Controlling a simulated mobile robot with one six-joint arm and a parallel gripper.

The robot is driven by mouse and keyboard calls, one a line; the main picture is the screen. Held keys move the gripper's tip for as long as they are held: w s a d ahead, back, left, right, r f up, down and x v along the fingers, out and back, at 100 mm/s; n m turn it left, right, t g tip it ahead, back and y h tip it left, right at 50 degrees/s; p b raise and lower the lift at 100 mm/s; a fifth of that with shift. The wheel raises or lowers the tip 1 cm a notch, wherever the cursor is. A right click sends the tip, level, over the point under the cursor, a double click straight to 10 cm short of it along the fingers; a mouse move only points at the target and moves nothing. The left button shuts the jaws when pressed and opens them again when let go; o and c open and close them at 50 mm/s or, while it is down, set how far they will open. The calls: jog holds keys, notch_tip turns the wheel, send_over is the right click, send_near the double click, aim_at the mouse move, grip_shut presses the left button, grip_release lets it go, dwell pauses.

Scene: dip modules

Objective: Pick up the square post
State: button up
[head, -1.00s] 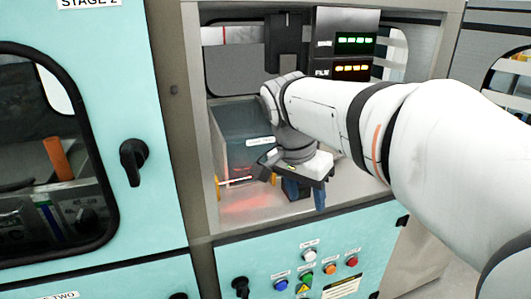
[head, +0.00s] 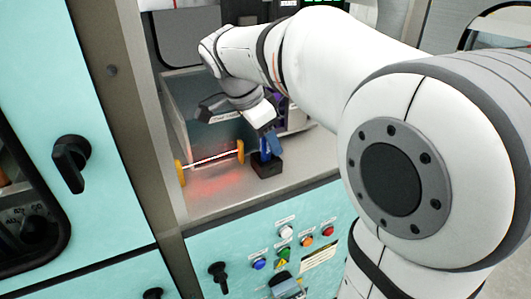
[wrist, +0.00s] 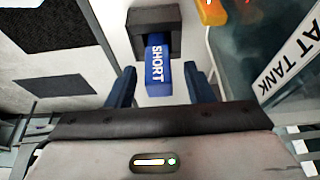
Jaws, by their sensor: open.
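The square post (wrist: 157,78) is blue with white lettering "SHORT" and stands in a black square holder (wrist: 151,17). In the head view the holder (head: 267,168) sits on the cabinet's floor near the front edge. My gripper (wrist: 160,72) is open, with one blue finger on either side of the post in the wrist view. The fingers look apart from the post, but I cannot tell how deep it lies between them. In the head view my gripper (head: 266,138) is just above the holder, and post and fingers are hard to separate.
A clear tank (head: 190,115) stands left of the holder, labelled in part "AT TANK" in the wrist view. A white bar with yellow ends (head: 210,158) lies before it over a red glow. Purple and white items (head: 293,118) stand to the right. Buttons (head: 285,232) are below.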

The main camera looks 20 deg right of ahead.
jog(key=shift+d+f, duration=0.15)
jog(key=shift+f, duration=0.3)
grip_shut()
